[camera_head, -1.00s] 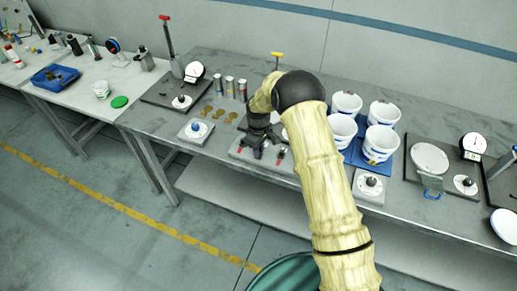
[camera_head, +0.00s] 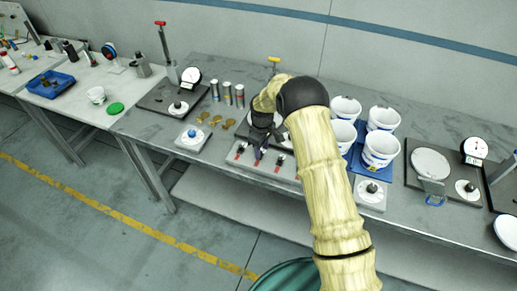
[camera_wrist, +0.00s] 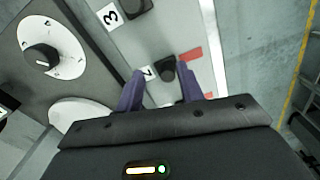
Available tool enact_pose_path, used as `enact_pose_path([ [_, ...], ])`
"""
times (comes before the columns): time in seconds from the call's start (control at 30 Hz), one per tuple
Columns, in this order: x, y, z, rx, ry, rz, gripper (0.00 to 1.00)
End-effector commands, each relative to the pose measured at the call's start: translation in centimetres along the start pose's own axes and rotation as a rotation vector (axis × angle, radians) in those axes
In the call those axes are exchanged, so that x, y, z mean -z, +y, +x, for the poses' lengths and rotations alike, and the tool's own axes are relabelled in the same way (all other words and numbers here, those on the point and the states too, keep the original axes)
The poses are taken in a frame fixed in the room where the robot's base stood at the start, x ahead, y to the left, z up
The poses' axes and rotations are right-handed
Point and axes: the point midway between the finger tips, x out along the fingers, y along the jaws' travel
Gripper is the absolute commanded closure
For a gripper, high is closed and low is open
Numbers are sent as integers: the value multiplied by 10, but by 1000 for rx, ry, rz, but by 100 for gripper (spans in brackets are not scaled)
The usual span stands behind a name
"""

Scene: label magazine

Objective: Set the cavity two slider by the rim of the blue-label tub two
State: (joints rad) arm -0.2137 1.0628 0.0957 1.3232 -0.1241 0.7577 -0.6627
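A grey slider panel (camera_head: 228,158) lies at the front edge of the bench, with black knobs and red marks. In the wrist view, a black knob (camera_wrist: 166,71) stands beside a label "2" (camera_wrist: 148,73). My gripper (camera_wrist: 158,90) is open, its purple fingers on either side of that knob; contact is not clear. In the head view my gripper (camera_head: 259,148) is over the panel, and my arm hides part of it. Several white tubs (camera_head: 379,148) with blue labels stand on a blue mat (camera_head: 357,163) right of my arm; I cannot read their numbers.
A knob labelled "3" (camera_wrist: 132,8) lies beside the first. A dial plate (camera_wrist: 50,48) shows at left in the wrist view. Several cans (camera_head: 227,93) and brass pieces (camera_head: 216,119) stand left of my gripper. A scale (camera_head: 430,163) stands right of the tubs.

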Motion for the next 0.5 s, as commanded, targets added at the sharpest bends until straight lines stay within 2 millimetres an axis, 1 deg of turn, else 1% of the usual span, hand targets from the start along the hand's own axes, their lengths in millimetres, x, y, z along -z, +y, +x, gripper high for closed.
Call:
enact_pose_path([
  [0.13,2,-3,-2,1,0,-5,62],
  [0.27,3,-2,-12,0,1,-4,62],
  [0.37,2,-2,-27,-1,2,-3,62],
  [0.5,1,0,-54,-1,3,-1,62],
])
